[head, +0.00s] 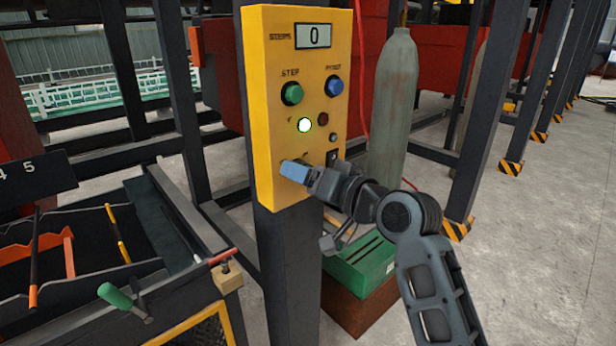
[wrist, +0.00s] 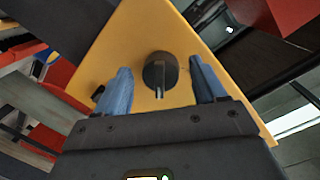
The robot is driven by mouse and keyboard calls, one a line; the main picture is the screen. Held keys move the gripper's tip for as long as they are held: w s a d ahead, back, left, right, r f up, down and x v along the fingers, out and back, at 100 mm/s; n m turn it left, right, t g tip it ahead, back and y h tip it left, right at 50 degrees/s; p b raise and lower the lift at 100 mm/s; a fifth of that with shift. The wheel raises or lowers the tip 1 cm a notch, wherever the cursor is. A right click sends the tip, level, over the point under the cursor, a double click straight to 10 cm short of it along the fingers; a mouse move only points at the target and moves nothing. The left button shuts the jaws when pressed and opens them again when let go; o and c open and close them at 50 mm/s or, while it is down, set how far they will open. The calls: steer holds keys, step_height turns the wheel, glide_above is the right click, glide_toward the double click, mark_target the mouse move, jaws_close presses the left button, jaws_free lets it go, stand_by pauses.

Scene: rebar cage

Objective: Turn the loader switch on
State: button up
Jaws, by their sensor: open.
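The yellow control panel (head: 262,120) stands on a dark post, and its face also fills the middle of the wrist view (wrist: 130,45). A round black rotary switch (wrist: 158,72) with a raised grip bar sits on it. In the wrist view the switch lies between the two blue fingers of my gripper (wrist: 160,66), with a gap on each side. In the head view my gripper (head: 295,171) is at the panel's lower left and hides that switch. No label beside the switch can be read. My gripper is open.
The panel carries a display showing 0 (head: 314,36), a green button (head: 292,93), a blue button (head: 334,86), a lit lamp (head: 305,125), a dark red lamp (head: 323,119) and a black switch (head: 332,157) at lower right. A grey cylinder (head: 393,110) stands behind, right.

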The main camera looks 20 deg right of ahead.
steer(key=b+v, duration=0.1)
steer(key=v, duration=0.6)
steer(key=shift+s, duration=0.4)
steer(key=shift+d, duration=0.1)
steer(key=s+a+f+m+h, duration=0.1)
steer(key=s+f+h, duration=0.4)
steer(key=s+f, duration=1.3)
steer(key=s+r+n, duration=0.1)
steer(key=s+n, duration=0.1)
steer(key=s, duration=1)
steer(key=s+a+r+n+g, duration=0.1)
steer(key=s+r+n, duration=0.1)
steer(key=s, duration=1)
steer(key=shift+s, duration=0.3)
steer(key=shift+a+b, duration=0.2)
steer(key=shift+b, duration=0.15)
